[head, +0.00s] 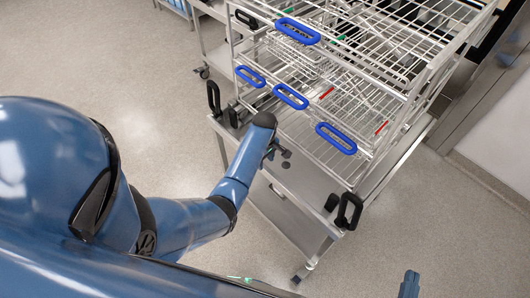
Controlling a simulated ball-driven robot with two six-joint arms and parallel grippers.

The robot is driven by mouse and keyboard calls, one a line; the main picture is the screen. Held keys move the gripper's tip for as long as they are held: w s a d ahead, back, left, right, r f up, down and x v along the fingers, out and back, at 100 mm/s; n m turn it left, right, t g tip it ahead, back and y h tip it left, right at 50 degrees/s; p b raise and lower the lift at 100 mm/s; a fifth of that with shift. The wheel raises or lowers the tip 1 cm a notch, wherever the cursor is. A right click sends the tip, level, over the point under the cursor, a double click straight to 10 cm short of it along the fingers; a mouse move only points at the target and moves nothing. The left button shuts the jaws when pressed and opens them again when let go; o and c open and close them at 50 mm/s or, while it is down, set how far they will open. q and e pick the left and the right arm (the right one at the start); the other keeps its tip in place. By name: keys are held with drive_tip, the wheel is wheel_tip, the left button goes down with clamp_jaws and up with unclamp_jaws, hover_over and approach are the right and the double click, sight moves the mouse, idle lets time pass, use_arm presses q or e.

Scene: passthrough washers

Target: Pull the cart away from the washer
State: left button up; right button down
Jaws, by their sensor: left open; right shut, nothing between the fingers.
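The steel cart (290,185) stands in the upper middle of the head view, with a black handle on its left (213,98) and another on its right (349,211). A wire rack (385,95) with blue loop handles sits on it. My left gripper (275,153) is open at the cart's front edge, between the two black handles and apart from both; its fingers are partly hidden by my wrist. My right gripper (409,285) is shut and empty at the bottom right, away from the cart. The washer (490,85) seems to be the steel structure behind the rack.
Another steel cart or shelf (215,45) with a caster stands at the upper left, close to the cart. A pale wall (500,140) lies on the right. The speckled floor is clear left of the cart and at the lower right.

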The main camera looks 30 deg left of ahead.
use_arm(q)
drive_tip(key=shift+r, duration=2.35)
